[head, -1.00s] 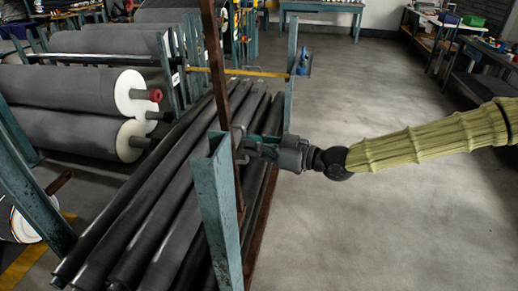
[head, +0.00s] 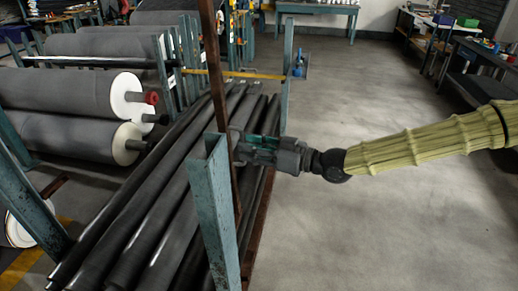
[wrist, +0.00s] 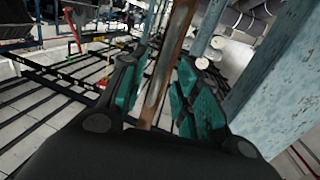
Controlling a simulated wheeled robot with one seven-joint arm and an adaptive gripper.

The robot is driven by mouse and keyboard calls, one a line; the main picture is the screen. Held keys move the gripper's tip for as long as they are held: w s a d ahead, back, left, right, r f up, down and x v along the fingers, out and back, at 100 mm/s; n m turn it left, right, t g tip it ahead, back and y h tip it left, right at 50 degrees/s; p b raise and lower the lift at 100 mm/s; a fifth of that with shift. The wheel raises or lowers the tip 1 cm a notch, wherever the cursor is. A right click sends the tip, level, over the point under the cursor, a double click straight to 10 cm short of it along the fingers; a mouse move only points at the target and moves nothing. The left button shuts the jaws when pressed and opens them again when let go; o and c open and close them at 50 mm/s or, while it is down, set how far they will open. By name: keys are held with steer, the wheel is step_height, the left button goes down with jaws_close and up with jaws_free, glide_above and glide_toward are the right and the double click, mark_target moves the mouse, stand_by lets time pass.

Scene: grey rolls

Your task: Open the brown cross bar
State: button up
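The brown cross bar (head: 216,75) is a long, thin, rust-brown bar. It stands steeply, slightly tilted, beside the top of the near blue-green post (head: 219,215). In the wrist view the bar (wrist: 165,65) runs up between the two fingers. My gripper (head: 240,149) reaches in from the right at the bar, just above the post top. In the wrist view my gripper (wrist: 158,95) has its green-padded fingers apart on either side of the bar, with a narrow gap visible on the left side. The fingertips are partly hidden in the head view.
Long dark rolls (head: 150,205) lie in the rack behind the post. Big grey rolls with white ends (head: 65,92) are stacked at left. A yellow bar (head: 240,74) crosses behind. The floor (head: 370,220) at right is clear. A blue post (wrist: 275,75) stands close right of the fingers.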

steer(key=v, duration=1.2)
stand_by(0.4)
steer(key=s+a+f+m+g+h, duration=0.1)
steer(key=s+f+m+h, duration=0.2)
steer(key=f, duration=0.7)
steer(key=s+a+f+m+g+h+p, duration=0.1)
steer(key=s+a+f+m+g, duration=0.3)
steer(key=f, duration=0.6)
steer(key=s+d+f+m+t+h, duration=0.1)
steer(key=s+f+m+h, duration=0.15)
steer(key=s+f, duration=0.45)
steer(key=s+d+f+m+g+h, duration=0.1)
steer(key=s+d+f+h, duration=0.3)
steer(key=s+f, duration=0.5)
steer(key=s+d+f+m+g+h+p, duration=0.1)
steer(key=s+d+f+m+g+h, duration=0.1)
steer(key=s+d+f+h, duration=0.3)
steer(key=s+d+f+g, duration=0.1)
steer(key=s+d+f, duration=0.2)
steer(key=s+f, duration=0.1)
steer(key=shift+d, duration=0.15)
